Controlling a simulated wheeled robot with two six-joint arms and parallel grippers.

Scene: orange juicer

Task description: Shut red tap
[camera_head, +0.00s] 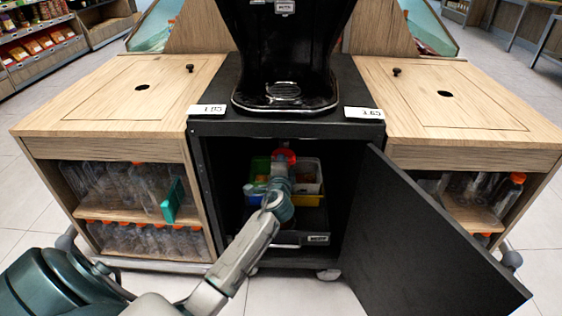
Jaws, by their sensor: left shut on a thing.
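The red tap (284,154) shows as a small red round part inside the open black cabinet under the juicer (284,100). My left arm reaches in from the lower left through the cabinet opening. My left gripper (282,168) is at the tap, shut on it as far as I can see. The arm's wrist and the gripper hide the fingers and the lower part of the tap. My right gripper is not in view.
The black cabinet door (425,235) stands open to the right. Coloured bins, including a yellow one (307,200), sit around the gripper in the cabinet. Wooden counters (125,95) flank it, with bottles (130,185) on shelves below. A teal object (172,200) stands at the left shelf.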

